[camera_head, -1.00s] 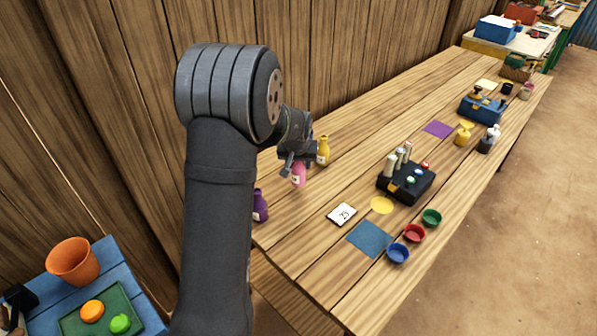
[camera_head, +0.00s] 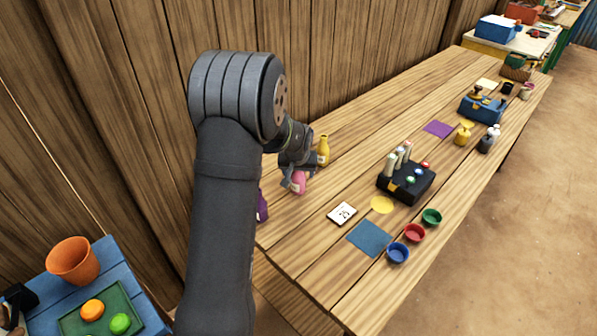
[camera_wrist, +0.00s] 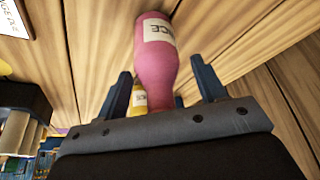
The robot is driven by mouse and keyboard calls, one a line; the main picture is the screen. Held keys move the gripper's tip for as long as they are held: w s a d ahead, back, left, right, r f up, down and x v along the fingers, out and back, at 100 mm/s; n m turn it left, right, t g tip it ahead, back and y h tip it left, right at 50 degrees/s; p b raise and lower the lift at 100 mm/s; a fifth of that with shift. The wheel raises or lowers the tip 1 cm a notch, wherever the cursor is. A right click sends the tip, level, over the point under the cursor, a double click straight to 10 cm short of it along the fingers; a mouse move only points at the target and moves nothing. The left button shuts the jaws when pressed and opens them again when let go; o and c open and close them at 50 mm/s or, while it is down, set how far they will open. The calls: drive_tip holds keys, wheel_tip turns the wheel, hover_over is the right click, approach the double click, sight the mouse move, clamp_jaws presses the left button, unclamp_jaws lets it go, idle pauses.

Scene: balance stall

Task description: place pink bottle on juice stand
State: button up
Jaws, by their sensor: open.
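The pink bottle (camera_head: 299,183) stands on the wooden table near its back left part. It fills the upper middle of the wrist view (camera_wrist: 156,55), with a white label. My gripper (camera_head: 291,178) is open at the bottle, with one finger on either side of it in the wrist view (camera_wrist: 165,78). I cannot tell whether the fingers touch it. The gripper hides part of the bottle in the head view. No thing is clearly marked as the juice stand; a black box (camera_head: 413,188) with pale upright cylinders stands mid-table.
A yellow bottle (camera_head: 323,150) stands close behind my gripper and a purple bottle (camera_head: 262,208) to its left. A card (camera_head: 342,214), yellow disc (camera_head: 382,205), blue square (camera_head: 369,239) and small bowls (camera_head: 414,233) lie towards the front. The table between the bottles and black box is clear.

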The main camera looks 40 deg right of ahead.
drive_tip(key=v, duration=1.6)
drive_tip(key=shift+w+r, duration=0.25)
drive_tip(key=shift+r, duration=0.25)
drive_tip(key=shift+s+r, duration=0.1)
drive_tip(key=shift+r, duration=0.2)
drive_tip(key=c, duration=0.3)
